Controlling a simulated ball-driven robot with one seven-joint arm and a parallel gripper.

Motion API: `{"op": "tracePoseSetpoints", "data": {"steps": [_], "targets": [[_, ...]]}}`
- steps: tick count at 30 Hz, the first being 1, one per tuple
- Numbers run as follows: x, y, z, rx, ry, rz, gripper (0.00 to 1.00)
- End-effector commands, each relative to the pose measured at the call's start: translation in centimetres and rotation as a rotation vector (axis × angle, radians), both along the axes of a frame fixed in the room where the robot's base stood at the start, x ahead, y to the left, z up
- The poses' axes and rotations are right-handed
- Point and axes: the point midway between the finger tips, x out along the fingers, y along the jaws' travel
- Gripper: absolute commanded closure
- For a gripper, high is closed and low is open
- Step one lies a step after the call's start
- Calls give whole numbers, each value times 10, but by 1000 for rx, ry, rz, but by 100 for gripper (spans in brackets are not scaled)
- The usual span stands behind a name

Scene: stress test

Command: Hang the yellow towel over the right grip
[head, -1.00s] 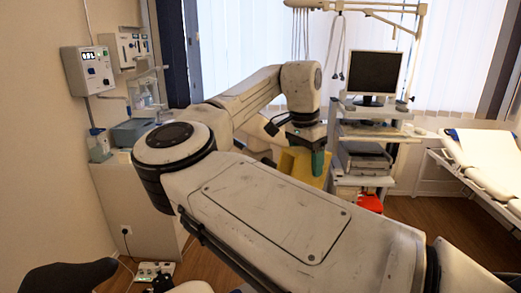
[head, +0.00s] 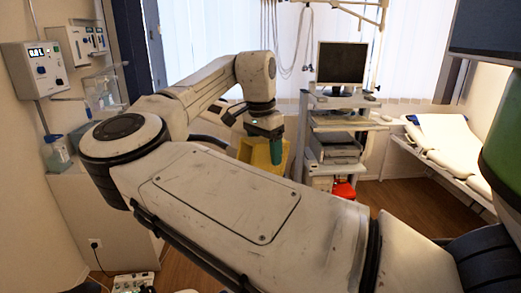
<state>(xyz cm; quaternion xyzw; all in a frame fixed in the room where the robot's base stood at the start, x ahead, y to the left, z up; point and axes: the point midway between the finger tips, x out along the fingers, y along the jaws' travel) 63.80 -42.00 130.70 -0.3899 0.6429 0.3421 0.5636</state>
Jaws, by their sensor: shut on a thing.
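My gripper (head: 268,141) is partly hidden by its own wrist and points downward near the middle of the head view. It is shut on the yellow towel (head: 252,153), which shows on both sides of and below the fingers. The towel's lower part is hidden behind my forearm. A dark curved bar (head: 233,113) shows just left of my gripper, partly hidden by my arm; I cannot tell whether it is the right grip. No other grip is clear.
A couch with a white cover (head: 447,143) is at the right. Wall devices (head: 32,70) hang at the left. Wooden floor (head: 408,203) is free before the couch.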

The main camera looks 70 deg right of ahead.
Motion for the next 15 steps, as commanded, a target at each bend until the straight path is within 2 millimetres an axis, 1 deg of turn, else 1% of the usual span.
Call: {"op": "tracePoseSetpoints", "data": {"steps": [8, 15], "targets": [[1, 2, -8, 1, 0, 0, 85], [3, 5, -22, 0, -1, 0, 85]]}}
